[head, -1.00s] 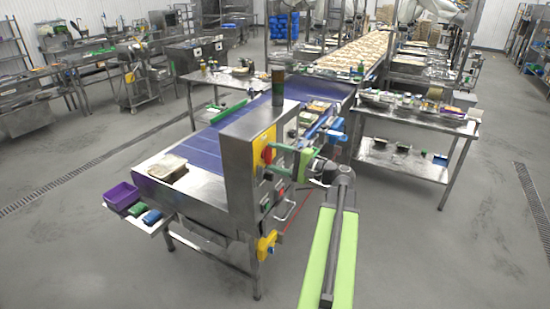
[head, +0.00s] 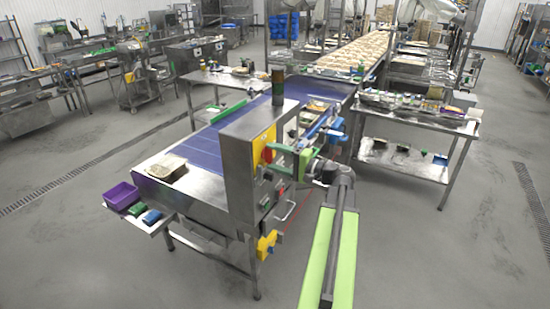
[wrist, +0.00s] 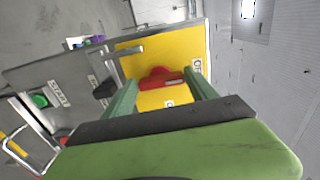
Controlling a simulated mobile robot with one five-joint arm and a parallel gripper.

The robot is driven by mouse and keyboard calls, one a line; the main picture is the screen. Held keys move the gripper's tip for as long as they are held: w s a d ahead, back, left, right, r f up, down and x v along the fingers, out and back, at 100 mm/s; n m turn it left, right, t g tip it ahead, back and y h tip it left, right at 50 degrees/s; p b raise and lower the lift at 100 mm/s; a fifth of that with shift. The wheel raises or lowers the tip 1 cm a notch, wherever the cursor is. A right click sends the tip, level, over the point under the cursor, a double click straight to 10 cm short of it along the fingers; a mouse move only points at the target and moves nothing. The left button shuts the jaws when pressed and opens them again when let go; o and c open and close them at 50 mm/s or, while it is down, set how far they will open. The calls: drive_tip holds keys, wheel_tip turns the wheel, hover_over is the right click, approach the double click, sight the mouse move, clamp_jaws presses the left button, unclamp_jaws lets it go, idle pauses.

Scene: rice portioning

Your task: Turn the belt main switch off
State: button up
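The belt main switch is a red rotary handle (wrist: 160,78) on a yellow plate (wrist: 140,62) on the side of the steel control box. In the head view the red switch (head: 267,154) sits on the yellow plate at the box's upper right edge. My gripper (wrist: 163,90) is open, with one green finger on either side of the red handle in the wrist view. The tips reach close to the plate; I cannot tell whether they touch the handle. A white label (wrist: 197,66) is right of the handle, and a smaller one (wrist: 169,103) is below it.
A green button (wrist: 39,100) with a START label is on the grey panel at left, with a black knob (wrist: 104,88) nearer the plate. The blue conveyor belt (head: 210,140) runs behind the box. A yellow switch box (head: 267,244) hangs low on the stand. Floor at right is clear.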

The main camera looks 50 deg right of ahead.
drive_tip(key=o, duration=0.3)
drive_tip(key=shift+o, duration=0.2)
drive_tip(key=v, duration=1.7)
drive_tip(key=shift+s, duration=0.2)
